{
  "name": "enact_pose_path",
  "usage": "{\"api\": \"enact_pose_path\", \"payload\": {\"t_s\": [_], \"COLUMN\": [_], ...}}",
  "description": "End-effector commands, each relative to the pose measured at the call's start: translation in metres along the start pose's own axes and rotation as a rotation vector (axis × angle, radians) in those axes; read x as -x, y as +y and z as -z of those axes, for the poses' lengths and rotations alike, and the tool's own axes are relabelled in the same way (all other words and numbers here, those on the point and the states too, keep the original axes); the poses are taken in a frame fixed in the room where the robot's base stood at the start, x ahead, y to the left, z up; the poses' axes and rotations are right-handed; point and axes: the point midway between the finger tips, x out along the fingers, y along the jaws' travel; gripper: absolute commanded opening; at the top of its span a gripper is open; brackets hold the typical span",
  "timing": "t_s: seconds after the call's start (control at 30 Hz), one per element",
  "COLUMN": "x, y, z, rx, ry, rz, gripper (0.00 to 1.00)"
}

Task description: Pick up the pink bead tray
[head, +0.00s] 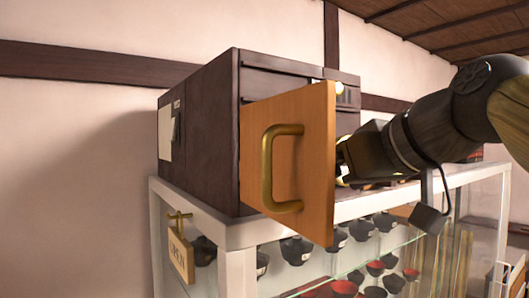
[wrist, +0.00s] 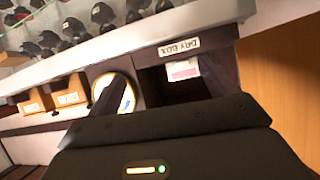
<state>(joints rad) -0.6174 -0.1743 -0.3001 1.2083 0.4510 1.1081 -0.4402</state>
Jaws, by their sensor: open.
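I cannot clearly pick out the pink bead tray. In the wrist view, a small white and pink item (wrist: 182,68) sits in a dark open compartment beneath a white label; whether it is the tray is unclear. My gripper (head: 345,165) is behind the open wooden door (head: 318,150) in the head view, at the front of the dark cabinet (head: 210,130), and the door hides part of it. The wrist view shows my gripper's dark body low in the picture, close to the compartment. My gripper is open, and I see nothing held.
The door has a brass handle (head: 268,170) and stands out from the cabinet. The cabinet rests on a white-framed glass case (head: 240,235) with several dark bowls. In the wrist view, a round white and yellow item (wrist: 127,98) and labelled wooden boxes (wrist: 68,92) lie left of the compartment.

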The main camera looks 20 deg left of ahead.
Motion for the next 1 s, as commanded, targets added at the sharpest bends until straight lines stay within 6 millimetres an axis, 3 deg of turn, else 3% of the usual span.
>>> {"api": "enact_pose_path", "payload": {"t_s": [0.03, 0.13, 0.5, 0.67, 1.0], "x": [0.023, 0.043, 0.046, 0.033, -0.025], "y": [-0.011, -0.024, -0.026, -0.028, -0.031], "z": [0.028, 0.045, 0.046, 0.047, 0.052], "rx": [0.031, 0.068, 0.078, 0.078, 0.077], "ry": [0.032, 0.063, 0.072, 0.069, 0.067], "rz": [0.023, 0.051, 0.059, 0.06, 0.06], "gripper": [0.85, 0.85, 0.85, 0.85, 0.85]}}
